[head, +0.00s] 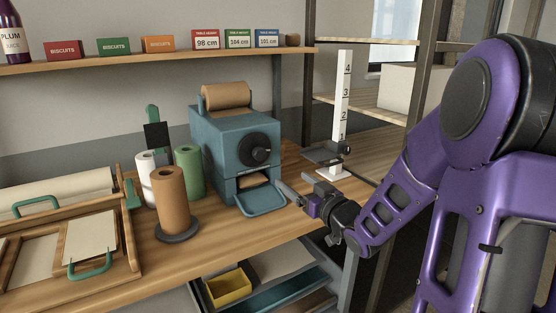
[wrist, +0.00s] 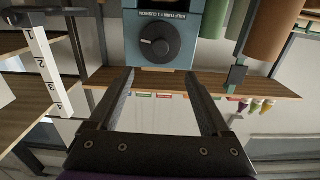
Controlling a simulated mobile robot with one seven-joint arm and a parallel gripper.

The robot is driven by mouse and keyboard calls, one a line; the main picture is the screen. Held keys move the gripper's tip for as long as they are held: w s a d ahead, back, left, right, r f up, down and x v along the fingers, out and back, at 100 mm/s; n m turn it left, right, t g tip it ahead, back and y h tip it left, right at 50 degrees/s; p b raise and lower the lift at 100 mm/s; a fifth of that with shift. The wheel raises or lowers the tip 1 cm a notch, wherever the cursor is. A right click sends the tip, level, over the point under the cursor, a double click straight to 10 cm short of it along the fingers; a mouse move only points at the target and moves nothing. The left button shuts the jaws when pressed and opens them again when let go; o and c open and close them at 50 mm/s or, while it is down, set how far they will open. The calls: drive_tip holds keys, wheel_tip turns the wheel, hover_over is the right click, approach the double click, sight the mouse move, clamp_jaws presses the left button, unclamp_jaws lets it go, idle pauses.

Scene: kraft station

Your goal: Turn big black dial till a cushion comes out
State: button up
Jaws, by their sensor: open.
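The big black dial (head: 255,150) sits on the front of a blue dispenser machine (head: 212,137). A roll of brown paper (head: 227,96) lies on top of the machine. Its lower front has an opening with some brown paper (head: 252,181) inside, above a blue tray (head: 262,202). My gripper (head: 292,187) is open and empty, in front of and below the dial, apart from it. In the wrist view, its two fingers (wrist: 160,78) stand wide apart.
Paper rolls, brown (head: 172,187), green (head: 188,170) and white, stand left of the machine. A white numbered post (head: 342,105) stands to its right. Wooden frames (head: 62,250) lie at the left. A yellow bin (head: 229,288) sits below the table.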

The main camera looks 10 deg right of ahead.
approach(261, 155)
drive_tip(key=x, duration=0.9)
drive_tip(key=shift+w+b, duration=0.3)
clamp_jaws()
